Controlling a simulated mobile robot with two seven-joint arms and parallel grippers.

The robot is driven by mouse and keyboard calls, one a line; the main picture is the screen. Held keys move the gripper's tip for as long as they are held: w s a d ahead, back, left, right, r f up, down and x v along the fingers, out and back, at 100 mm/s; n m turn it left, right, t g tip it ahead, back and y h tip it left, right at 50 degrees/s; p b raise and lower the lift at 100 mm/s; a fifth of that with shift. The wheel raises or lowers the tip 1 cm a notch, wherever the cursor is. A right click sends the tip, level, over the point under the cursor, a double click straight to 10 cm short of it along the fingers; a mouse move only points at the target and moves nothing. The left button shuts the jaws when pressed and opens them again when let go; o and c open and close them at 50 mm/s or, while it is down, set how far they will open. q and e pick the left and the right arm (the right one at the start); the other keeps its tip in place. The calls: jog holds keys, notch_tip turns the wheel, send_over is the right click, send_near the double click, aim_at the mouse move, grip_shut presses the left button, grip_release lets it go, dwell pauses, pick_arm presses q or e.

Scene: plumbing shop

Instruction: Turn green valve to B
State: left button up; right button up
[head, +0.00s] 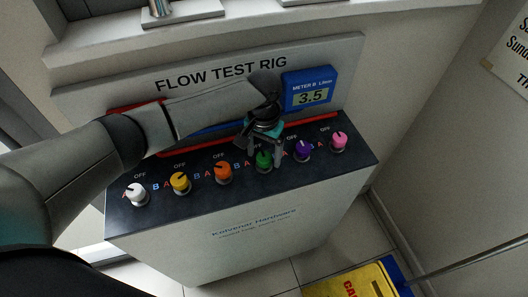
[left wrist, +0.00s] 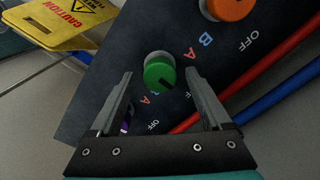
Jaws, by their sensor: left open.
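The green valve (head: 263,159) is a round knob on the dark sloped top of the test rig, between the orange and purple knobs. In the left wrist view the green knob (left wrist: 157,73) has a dark pointer mark toward its lower right, roughly the hose side. A red A shows beside it; its own B and OFF letters are not clearly visible. My left gripper (head: 268,148) is over the green knob, pointing down. In the left wrist view its open fingers (left wrist: 160,88) stand on either side of the knob, with gaps visible. My right gripper is not in view.
White (head: 138,194), yellow (head: 180,183), orange (head: 223,172), purple (head: 303,150) and pink (head: 339,141) knobs share the row. The blue meter (head: 309,90), labelled METER B, reads 3.5. Red and blue pipes run behind the knobs. A yellow caution sign (head: 350,282) is on the floor.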

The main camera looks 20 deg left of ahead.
pick_arm(q)
jog(key=shift+c, duration=0.3)
grip_shut()
dwell(0.3)
